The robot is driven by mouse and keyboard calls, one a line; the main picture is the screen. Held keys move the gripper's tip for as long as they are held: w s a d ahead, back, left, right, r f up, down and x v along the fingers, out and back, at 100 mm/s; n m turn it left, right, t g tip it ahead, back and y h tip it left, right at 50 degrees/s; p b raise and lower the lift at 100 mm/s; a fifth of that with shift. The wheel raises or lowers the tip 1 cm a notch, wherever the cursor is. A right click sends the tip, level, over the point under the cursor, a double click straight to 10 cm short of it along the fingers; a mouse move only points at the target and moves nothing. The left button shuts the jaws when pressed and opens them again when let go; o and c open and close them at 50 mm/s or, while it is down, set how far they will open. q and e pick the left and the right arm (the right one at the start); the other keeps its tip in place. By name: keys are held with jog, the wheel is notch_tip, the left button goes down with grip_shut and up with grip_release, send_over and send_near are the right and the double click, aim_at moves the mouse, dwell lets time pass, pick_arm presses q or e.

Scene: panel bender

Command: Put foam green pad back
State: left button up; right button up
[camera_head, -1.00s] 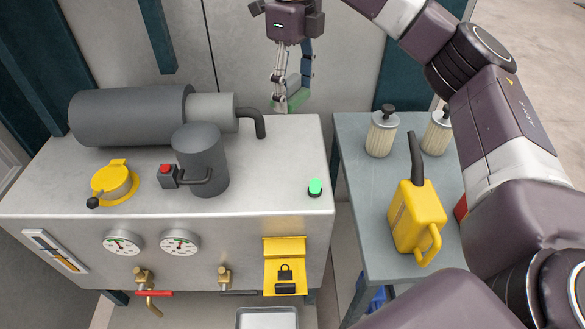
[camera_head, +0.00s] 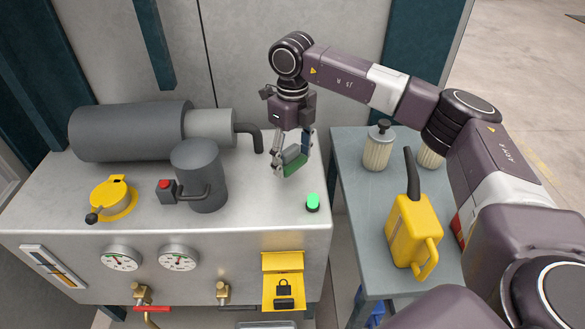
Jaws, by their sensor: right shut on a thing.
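The green foam pad (camera_head: 294,166) is in my right gripper (camera_head: 287,163), which is shut on it. The gripper points down, and the pad appears a little above the back right part of the metal cabinet top (camera_head: 255,190). Part of the pad is hidden by the fingers. My left gripper is not in view.
A grey cylinder with a bent pipe (camera_head: 140,130) and a grey canister (camera_head: 200,175) stand left of the gripper. A yellow cap (camera_head: 115,197) is further left. The side table (camera_head: 350,180) at right holds a yellow oil can (camera_head: 411,232) and filters (camera_head: 378,147).

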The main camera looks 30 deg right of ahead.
aim_at(293, 161)
notch_tip(293, 161, down, 4)
jog(key=shift+r+p, duration=0.2)
jog(key=shift+p, duration=0.15)
jog(key=shift+f, duration=0.35)
jog(key=shift+f, duration=0.1)
jog(key=o, duration=1.1)
